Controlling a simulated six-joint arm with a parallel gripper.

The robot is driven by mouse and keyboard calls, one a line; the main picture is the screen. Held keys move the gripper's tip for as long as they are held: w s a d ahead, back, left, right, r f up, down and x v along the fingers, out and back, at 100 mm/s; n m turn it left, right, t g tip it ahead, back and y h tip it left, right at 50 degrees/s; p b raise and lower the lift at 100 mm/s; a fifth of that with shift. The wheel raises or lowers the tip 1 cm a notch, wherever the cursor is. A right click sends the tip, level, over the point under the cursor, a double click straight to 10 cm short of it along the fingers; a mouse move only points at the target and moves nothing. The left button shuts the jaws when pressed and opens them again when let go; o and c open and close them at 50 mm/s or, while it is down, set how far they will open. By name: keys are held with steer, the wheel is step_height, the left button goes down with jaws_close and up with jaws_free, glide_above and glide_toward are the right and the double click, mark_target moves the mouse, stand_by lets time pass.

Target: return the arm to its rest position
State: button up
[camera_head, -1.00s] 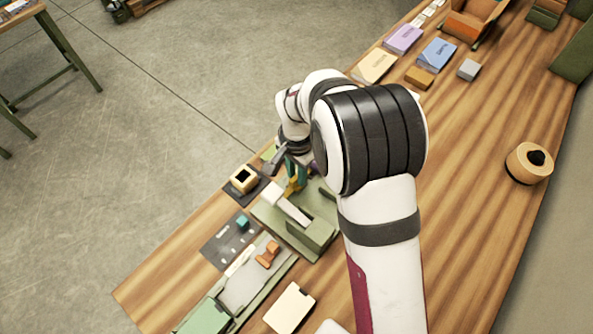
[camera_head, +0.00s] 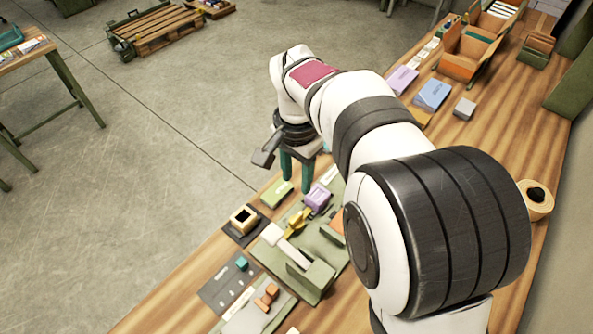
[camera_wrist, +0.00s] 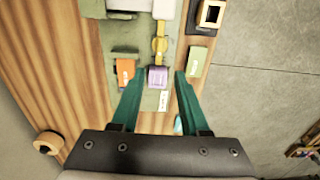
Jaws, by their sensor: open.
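My gripper (camera_head: 298,172) hangs above the back-left edge of the wooden bench in the head view, its green fingers pointing down. In the wrist view my gripper (camera_wrist: 160,80) has its two fingers wide apart with nothing held between them. A purple block (camera_head: 318,200) lies on the green board below the gripper; it also shows between the fingertips in the wrist view (camera_wrist: 158,77). A yellow piece (camera_head: 298,221) lies beside the purple block. My arm hides part of the bench.
A green fixture (camera_head: 310,278), a black-holed box (camera_head: 243,219) and a green pad (camera_head: 277,194) stand near the gripper. Purple and blue books (camera_head: 432,95), a grey block (camera_head: 464,108) and an orange tray (camera_head: 470,50) lie farther back. A tape roll (camera_head: 536,198) sits at right.

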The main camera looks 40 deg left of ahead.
steer(key=shift+r, duration=0.65)
